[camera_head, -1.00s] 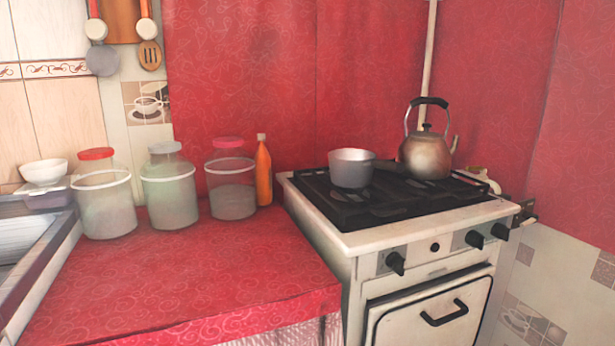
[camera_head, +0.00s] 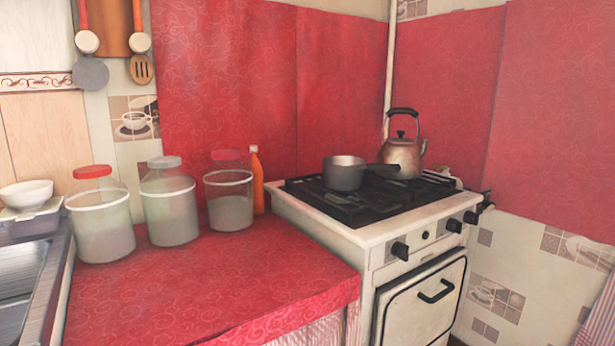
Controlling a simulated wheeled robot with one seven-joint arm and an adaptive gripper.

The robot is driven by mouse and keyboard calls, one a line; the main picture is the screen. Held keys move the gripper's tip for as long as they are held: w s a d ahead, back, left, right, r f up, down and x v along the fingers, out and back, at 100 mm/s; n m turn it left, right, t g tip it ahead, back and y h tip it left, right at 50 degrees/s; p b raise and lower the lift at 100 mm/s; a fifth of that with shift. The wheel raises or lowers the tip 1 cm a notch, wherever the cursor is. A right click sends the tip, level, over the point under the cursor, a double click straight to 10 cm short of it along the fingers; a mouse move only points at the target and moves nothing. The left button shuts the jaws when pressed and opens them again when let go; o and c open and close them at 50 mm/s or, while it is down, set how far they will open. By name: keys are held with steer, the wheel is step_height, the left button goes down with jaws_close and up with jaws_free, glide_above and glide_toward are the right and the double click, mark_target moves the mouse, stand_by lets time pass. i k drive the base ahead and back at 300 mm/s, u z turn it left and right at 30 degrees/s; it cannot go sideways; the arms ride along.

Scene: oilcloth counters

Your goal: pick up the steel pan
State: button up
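The steel pan (camera_head: 343,174) is a grey saucepan. It sits upright on the left back part of the black stove top (camera_head: 347,205). Its dark handle (camera_head: 383,170) points right, toward the kettle (camera_head: 403,157). The kettle is a worn metal one with a black handle, and it stands at the back right of the stove, close to the end of the pan's handle. My gripper is not in view, and no part of my arm shows.
Three lidded jars (camera_head: 168,207) and an orange bottle (camera_head: 256,180) stand along the back of the red counter (camera_head: 215,285). The counter's front is clear. A white bowl (camera_head: 26,194) stands by the sink (camera_head: 22,270) at left. Knobs (camera_head: 400,250) stick out from the stove front.

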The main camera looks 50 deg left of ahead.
mark_target(340, 172)
steer(key=u, duration=1.65)
